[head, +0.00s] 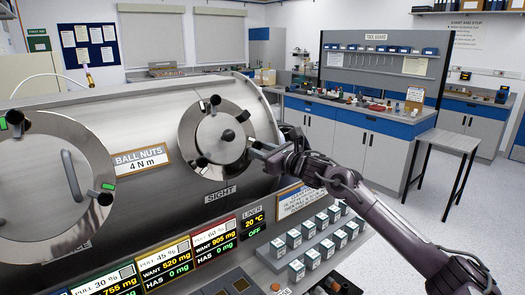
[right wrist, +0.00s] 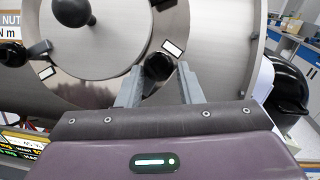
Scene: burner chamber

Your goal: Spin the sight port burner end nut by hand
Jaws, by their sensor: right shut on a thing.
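The round steel sight port (head: 205,128) sits on the chamber's side above the SIGHT label (head: 221,194), with a black knob (head: 228,135) at its middle. Black ball nuts stand at its rim, one at the top (head: 215,100) and one at the lower left (head: 202,162). My right gripper (head: 257,149) is at the rim's right side. In the right wrist view its two fingers stand either side of a black nut (right wrist: 158,66) and are shut on it. A white marker plate (right wrist: 172,48) lies beside that nut. The left gripper is not in view.
A second round port (head: 40,190) with a handle is at the left. Display panels (head: 165,262) and a rack of small white boxes (head: 311,258) lie below the chamber. A black rounded object (right wrist: 287,90) is right of the gripper. Benches stand behind, with open floor between.

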